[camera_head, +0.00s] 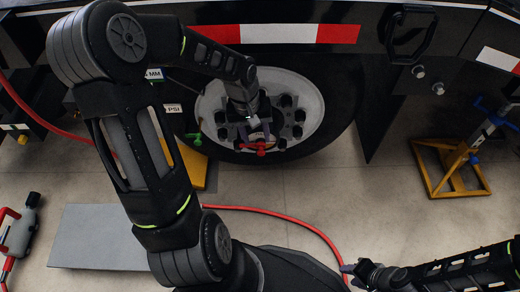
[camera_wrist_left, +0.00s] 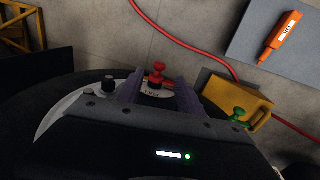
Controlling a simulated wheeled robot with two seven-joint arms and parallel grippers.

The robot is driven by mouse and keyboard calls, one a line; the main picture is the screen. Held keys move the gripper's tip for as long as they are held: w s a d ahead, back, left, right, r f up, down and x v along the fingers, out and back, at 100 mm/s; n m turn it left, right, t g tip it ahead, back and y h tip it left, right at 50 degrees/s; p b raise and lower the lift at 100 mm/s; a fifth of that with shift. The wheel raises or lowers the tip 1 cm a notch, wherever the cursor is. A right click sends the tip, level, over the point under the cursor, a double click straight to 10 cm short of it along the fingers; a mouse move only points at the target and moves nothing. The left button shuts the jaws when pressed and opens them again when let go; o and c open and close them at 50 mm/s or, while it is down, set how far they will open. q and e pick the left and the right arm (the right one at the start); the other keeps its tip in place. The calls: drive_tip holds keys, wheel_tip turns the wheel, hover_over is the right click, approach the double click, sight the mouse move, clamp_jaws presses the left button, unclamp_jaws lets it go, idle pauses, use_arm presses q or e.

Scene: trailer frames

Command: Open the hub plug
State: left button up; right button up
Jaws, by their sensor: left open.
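The hub plug (camera_head: 261,147) is a small red piece with a handle at the centre of the wheel hub. It also shows in the left wrist view (camera_wrist_left: 158,70). The pale round wheel (camera_head: 305,92) with dark nuts surrounds it. My left gripper (camera_head: 255,132) is at the hub, just above the plug in the head view. In the left wrist view its two fingers (camera_wrist_left: 157,90) are apart, with the plug between and beyond their tips; I cannot tell whether they touch it. My right gripper (camera_head: 360,269) is at lower right, away from the wheel; its jaw gap is unclear.
A red hose (camera_head: 275,212) crosses the floor. A yellow stand (camera_head: 455,170) is at right.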

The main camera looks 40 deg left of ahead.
sight(260, 151)
use_arm(q)
drive_tip(key=f+b, duration=0.1)
drive_tip(key=f, duration=0.1)
drive_tip(key=f+b, duration=0.1)
drive_tip(key=f, duration=0.1)
drive_tip(key=f+b, duration=0.1)
drive_tip(key=f, duration=0.2)
drive_tip(key=shift+w+d+f, duration=0.1)
drive_tip(key=shift+w+d, duration=0.25)
drive_tip(key=shift+d, duration=0.05)
clamp_jaws()
idle(1.0)
